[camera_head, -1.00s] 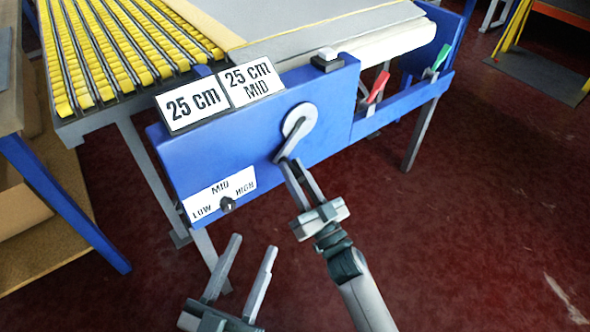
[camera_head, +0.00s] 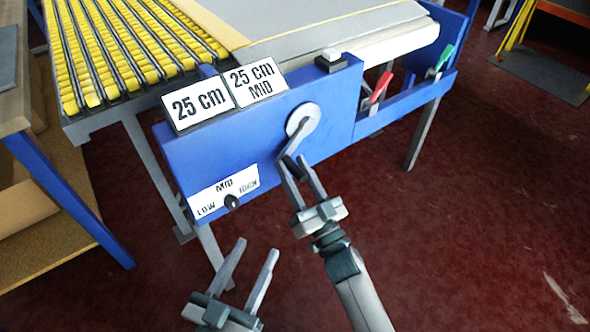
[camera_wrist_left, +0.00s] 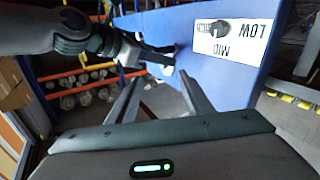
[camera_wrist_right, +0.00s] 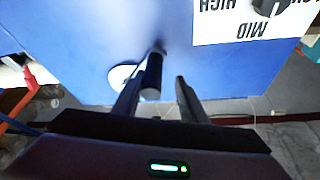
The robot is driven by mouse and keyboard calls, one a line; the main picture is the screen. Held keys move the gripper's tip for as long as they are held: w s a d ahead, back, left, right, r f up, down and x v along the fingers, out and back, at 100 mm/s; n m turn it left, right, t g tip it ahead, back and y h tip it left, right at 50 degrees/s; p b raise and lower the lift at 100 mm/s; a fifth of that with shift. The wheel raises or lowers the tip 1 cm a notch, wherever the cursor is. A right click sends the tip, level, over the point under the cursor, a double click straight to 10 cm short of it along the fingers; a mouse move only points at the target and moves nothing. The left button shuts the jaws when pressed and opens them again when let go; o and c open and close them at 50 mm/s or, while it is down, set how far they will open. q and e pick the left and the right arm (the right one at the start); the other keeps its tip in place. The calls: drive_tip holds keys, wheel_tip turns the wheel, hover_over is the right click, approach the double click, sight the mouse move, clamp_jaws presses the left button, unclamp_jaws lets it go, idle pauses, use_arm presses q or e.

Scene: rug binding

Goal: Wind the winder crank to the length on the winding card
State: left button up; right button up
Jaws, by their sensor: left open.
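The winder crank (camera_head: 304,119) is a pale disc with a grey arm on the front of the blue housing (camera_head: 250,145); its arm points down and left. In the right wrist view its dark handle (camera_wrist_right: 152,76) lies close to the left finger, with a gap to the other finger. My right gripper (camera_head: 296,162) is open at the handle; contact is unclear. Two white cards stand on the housing: one reads "25 cm" (camera_head: 197,105), the other "25 cm MID" (camera_head: 255,80). My left gripper (camera_head: 256,248) is open and empty, below and in front of the housing.
A LOW/MID/HIGH plate (camera_head: 223,192) with a black knob (camera_head: 232,201) is on the housing's lower left. A white button (camera_head: 331,55) is on top. Red (camera_head: 380,86) and green (camera_head: 444,57) levers are to the right. A wooden bench (camera_head: 15,85) stands at the left. The floor in front is clear.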

drive_tip(key=shift+d+f, duration=0.1)
drive_tip(key=shift+s+d+f, duration=0.15)
drive_tip(key=shift+s+d, duration=0.05)
drive_tip(key=shift+s, duration=0.15)
use_arm(q)
drive_tip(key=shift+w+a+f+g, duration=0.15)
drive_tip(key=shift+f+g, duration=0.45)
drive_tip(key=shift+f, duration=0.3)
use_arm(e)
drive_tip(key=v, duration=1.6)
drive_tip(key=shift+s, duration=0.25)
use_arm(q)
drive_tip(key=shift+f, duration=0.1)
use_arm(e)
drive_tip(key=shift+d, duration=0.1)
